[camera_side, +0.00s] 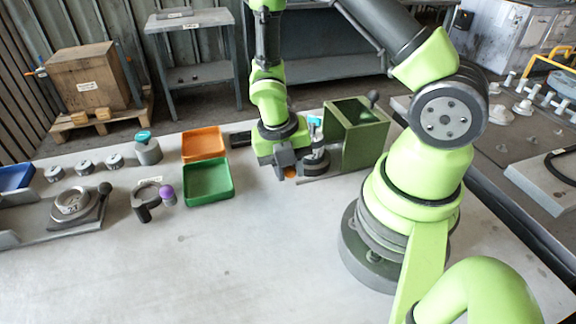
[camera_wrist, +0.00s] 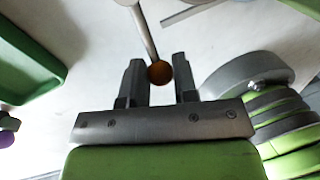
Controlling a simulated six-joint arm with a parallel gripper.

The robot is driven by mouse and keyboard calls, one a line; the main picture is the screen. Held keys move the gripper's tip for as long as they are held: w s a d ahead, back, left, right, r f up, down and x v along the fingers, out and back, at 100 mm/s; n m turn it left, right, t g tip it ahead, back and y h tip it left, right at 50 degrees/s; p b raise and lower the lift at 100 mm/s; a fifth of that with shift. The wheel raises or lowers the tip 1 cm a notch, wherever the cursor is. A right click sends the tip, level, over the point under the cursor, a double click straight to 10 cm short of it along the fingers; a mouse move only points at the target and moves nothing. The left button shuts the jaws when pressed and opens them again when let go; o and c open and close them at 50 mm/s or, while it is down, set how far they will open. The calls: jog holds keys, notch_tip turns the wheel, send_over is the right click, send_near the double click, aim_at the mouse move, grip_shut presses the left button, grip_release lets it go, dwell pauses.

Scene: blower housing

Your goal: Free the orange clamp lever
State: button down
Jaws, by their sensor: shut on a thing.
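The orange clamp lever shows as an orange knob (camera_wrist: 160,72) on a grey rod (camera_wrist: 142,30) in the wrist view. The knob sits between the two fingers of my gripper (camera_wrist: 158,78), and the rod runs away from it toward the top. In the side view the orange knob (camera_side: 290,173) shows just below the fingers of my gripper (camera_side: 285,165), which is low over the table beside the green blower housing (camera_side: 358,140). My gripper is shut on the knob.
A dark round part with a teal top (camera_side: 315,160) stands close right of my gripper. A green tray (camera_side: 208,196) and an orange tray (camera_side: 204,158) lie to the left. A ring part with a purple knob (camera_side: 167,192) is further left. The table's front middle is clear.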

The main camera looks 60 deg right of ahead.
jog(key=c, duration=0.9)
grip_release()
notch_tip(320, 180, up, 10)
jog(key=w+a, duration=0.1)
jog(key=shift+w, duration=0.25)
jog(key=s+a+r+m+t+y, duration=0.1)
jog(key=s+r+m+t, duration=0.3)
jog(key=r+m, duration=0.4)
jog(key=s+a+r+m+t+y, duration=0.2)
jog(key=r+m, duration=0.7)
jog(key=m, duration=1.2)
jog(key=s+a+t, duration=0.2)
jog(key=t, duration=0.1)
jog(key=shift+s+a, duration=0.25)
jog(key=shift+a, duration=0.05)
